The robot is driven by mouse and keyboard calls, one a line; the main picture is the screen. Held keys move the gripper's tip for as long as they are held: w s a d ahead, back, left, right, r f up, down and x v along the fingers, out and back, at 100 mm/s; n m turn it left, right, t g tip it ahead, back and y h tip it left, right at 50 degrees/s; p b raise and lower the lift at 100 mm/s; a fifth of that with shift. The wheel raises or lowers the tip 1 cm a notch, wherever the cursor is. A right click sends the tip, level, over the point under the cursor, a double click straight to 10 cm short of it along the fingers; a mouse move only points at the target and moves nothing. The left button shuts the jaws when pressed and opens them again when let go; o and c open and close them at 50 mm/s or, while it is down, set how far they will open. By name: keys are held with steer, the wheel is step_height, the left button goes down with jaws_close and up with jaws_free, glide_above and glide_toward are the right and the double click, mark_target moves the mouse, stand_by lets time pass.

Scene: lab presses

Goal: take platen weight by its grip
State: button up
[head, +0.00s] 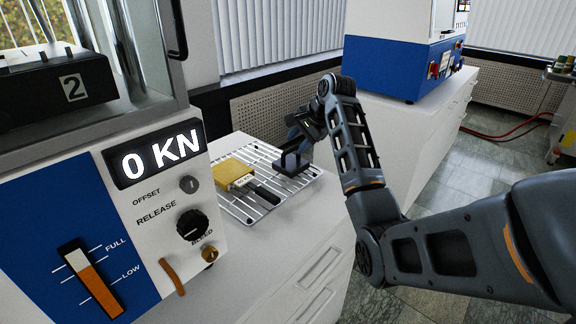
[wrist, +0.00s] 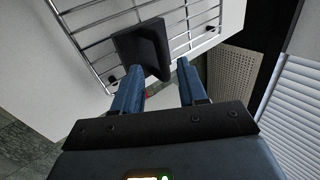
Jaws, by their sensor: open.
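On the wire rack (head: 240,206) sit two candidates for the platen weight. One is a dark plate with an upright fin (head: 290,167), which also shows in the wrist view (wrist: 143,48). The other is a brass-coloured block (head: 231,173) with a small label and a black bar handle (head: 264,195), lying to the left. My gripper (head: 299,148) is above the dark piece. In the wrist view its two blue fingers (wrist: 158,75) are apart, with the fin at or just beyond their tips. I cannot tell whether they touch it.
A press (head: 130,215) with a "0 KN" display and knobs stands close on the left of the rack. A second blue and white machine (head: 390,65) stands behind right. A perforated panel (head: 270,105) backs the counter. White counter surface is free before the rack.

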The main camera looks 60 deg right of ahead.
mark_target(292, 148)
steer(key=shift+d+x, duration=0.2)
steer(key=shift+x, duration=1.35)
steer(key=shift+d+x, duration=0.25)
steer(key=shift+x, duration=1.3)
steer(key=shift+c, duration=0.4)
jaws_close()
steer(key=shift+r, duration=0.2)
